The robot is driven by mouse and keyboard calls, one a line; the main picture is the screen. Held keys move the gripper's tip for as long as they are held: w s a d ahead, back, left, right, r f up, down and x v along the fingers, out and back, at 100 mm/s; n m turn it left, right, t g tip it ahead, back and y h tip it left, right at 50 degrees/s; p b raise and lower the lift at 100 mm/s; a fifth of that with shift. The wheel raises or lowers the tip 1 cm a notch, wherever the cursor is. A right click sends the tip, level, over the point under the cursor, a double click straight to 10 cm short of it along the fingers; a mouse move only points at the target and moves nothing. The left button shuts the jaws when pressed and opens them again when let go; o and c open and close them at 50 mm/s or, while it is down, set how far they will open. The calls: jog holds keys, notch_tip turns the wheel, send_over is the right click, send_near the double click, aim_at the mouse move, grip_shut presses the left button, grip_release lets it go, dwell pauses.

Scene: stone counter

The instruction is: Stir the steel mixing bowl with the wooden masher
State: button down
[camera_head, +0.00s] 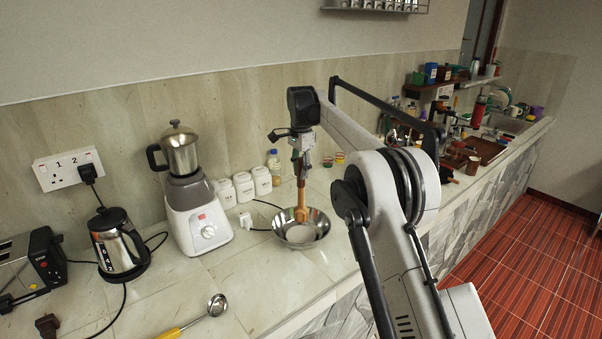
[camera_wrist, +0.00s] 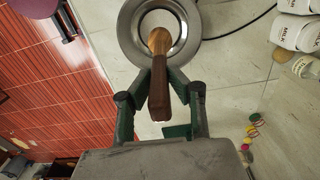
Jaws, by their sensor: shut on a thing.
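The steel mixing bowl (camera_head: 284,232) stands on the counter near its front edge, right of the white blender. My gripper (camera_head: 302,166) is above the bowl and points down, shut on the wooden masher (camera_head: 301,200). The masher is close to upright, with its lighter lower end inside the bowl's rim. In the wrist view the masher's dark handle (camera_wrist: 159,95) lies between the fingers of my gripper (camera_wrist: 160,88), and its head is over the bowl (camera_wrist: 128,28). Whether the head touches the bowl's bottom cannot be told.
A white blender base with a steel jug (camera_head: 196,210), a kettle (camera_head: 118,243) and a toaster (camera_head: 35,266) stand left. White canisters (camera_head: 244,186) and a small bottle (camera_head: 274,167) stand behind the bowl. A ladle with a yellow handle (camera_head: 195,320) lies in front. A black cord runs near the bowl.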

aim_at(301, 158)
dwell(0.4)
jog(key=shift+r+p, duration=1.65)
jog(key=shift+r, duration=0.9)
jog(key=shift+f, duration=0.15)
